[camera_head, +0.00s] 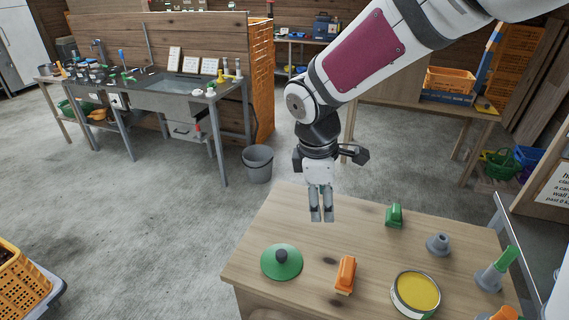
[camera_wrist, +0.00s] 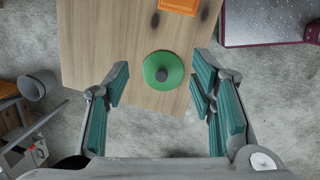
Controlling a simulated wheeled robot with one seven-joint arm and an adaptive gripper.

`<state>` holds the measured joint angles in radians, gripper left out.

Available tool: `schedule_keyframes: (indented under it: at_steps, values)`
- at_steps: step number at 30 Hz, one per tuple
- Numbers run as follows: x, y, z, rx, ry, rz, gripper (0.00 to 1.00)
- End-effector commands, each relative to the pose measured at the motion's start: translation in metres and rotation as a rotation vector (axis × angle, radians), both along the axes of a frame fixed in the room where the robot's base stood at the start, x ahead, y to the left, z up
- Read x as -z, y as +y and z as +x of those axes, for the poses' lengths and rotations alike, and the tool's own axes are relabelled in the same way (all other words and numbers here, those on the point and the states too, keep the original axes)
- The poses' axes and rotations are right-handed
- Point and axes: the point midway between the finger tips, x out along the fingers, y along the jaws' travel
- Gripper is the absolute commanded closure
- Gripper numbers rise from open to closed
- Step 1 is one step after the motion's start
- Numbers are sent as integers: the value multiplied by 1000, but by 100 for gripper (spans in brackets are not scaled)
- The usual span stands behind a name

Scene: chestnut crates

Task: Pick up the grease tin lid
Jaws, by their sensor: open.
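The grease tin lid (camera_head: 282,264) is a green disc with a dark round knob. It lies flat on the near left part of the wooden table (camera_head: 330,220). It also shows in the wrist view (camera_wrist: 163,70), between the spread fingers and beyond their tips. The open grease tin (camera_head: 416,291), with yellow content, stands on the same table to the right. My gripper (camera_head: 321,216) hangs above the table, pointing down. It is open and empty, apart from the lid. In the wrist view its teal-padded fingers (camera_wrist: 160,88) are wide apart.
An orange block-like object (camera_head: 346,274) lies between lid and tin. A green one (camera_head: 394,216), a grey knobbed piece (camera_head: 438,244) and a green-and-grey tool (camera_head: 496,270) stand to the right. A grey bucket (camera_head: 257,165) is on the floor. The table around the lid is clear.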

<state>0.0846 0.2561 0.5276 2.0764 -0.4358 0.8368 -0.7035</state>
Motion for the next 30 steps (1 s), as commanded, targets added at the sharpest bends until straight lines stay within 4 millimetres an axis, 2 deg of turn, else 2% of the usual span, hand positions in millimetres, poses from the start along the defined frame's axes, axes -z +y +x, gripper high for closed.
schedule_keyframes:
  at_steps: [1,6,9,12,17,27,30]
  values:
    - [26,14,12,-81,40,10,49]
    - [81,54,36,-323,117,54,49]
    - [103,72,43,-422,143,83,49]
    - [117,84,47,-484,156,103,49]
    - [131,91,49,-523,166,116,49]
    - [190,90,48,-522,168,117,49]
    - [202,91,48,-522,166,116,49]
